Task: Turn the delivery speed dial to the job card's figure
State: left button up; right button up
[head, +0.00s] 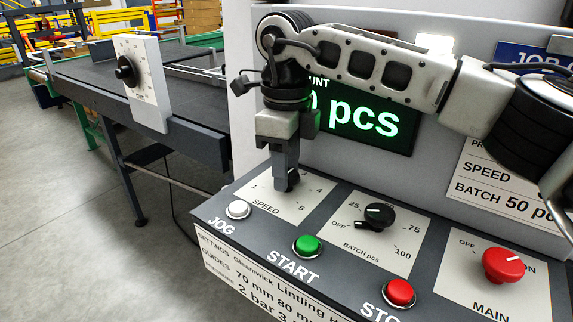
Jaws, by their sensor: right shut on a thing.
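The speed dial (292,179) sits on a white plate marked SPEED (290,211), with figures 1 to 5 around it. My right gripper (287,178) points down over the dial and is shut on it. The fingers hide most of the dial, and I cannot tell where its pointer stands. The job card (490,178) is on the panel at the right. It reads SPEED and BATCH 50 pcs, but the speed figure is not visible, with my right arm near the card. My left gripper is not in view.
Near the dial are a white JOG button (237,210), green START button (308,246), black batch dial (379,216), red stop button (398,293) and red MAIN switch (503,265). A white panel with a black knob (126,71) stands by the conveyor (90,80).

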jog(key=shift+r, duration=0.1)
jog(key=o, duration=1)
notch_tip(320, 180, up, 16)
jog(key=shift+f+p, duration=0.1)
jog(key=shift+p, duration=0.65)
